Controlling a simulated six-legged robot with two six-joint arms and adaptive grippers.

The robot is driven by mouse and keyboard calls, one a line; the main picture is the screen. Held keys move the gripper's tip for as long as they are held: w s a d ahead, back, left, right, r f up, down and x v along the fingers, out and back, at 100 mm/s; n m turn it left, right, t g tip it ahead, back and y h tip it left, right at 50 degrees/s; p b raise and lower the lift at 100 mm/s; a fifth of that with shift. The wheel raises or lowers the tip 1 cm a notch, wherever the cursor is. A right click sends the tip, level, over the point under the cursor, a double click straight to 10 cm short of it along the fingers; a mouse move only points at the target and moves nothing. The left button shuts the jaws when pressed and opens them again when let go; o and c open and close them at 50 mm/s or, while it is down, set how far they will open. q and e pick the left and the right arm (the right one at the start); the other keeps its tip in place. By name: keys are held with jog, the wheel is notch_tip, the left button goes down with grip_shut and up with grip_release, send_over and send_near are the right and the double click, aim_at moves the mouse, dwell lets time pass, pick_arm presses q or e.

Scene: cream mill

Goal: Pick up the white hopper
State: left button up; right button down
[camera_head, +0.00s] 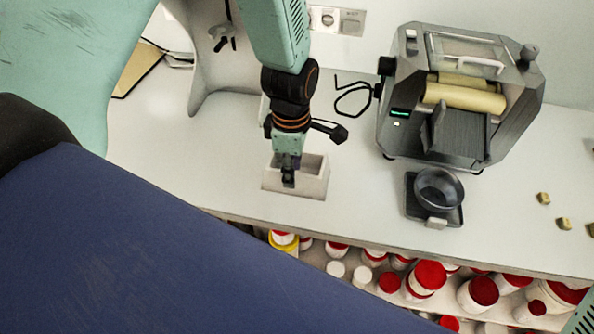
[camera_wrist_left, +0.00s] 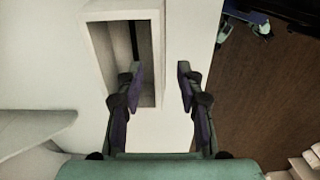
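The white hopper (camera_head: 311,186) is an open-topped rectangular box standing on the white counter near its front edge. My left gripper (camera_head: 289,180) comes down over it from above and hides part of its opening and front wall. In the left wrist view the hopper (camera_wrist_left: 101,55) lies beneath the fingers. The left gripper (camera_wrist_left: 160,73) is open there, with one finger over the hopper's opening and the other outside its wall. I cannot tell whether either finger touches the wall. My right gripper is not in view.
A grey roller mill (camera_head: 460,100) stands at the back right. A dark bowl (camera_head: 438,188) sits on a black scale before it. Small tan blocks (camera_head: 543,198) lie at the far right. Red-lidded jars (camera_head: 429,275) fill the shelf below. The counter (camera_head: 365,190) between hopper and scale is clear.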

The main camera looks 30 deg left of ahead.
pick_arm(q)
jog(key=shift+d+f, duration=0.1)
jog(key=shift+f, duration=0.85)
jog(key=shift+w+f, duration=0.1)
jog(key=shift+f, duration=0.1)
jog(key=shift+c, duration=0.4)
grip_shut()
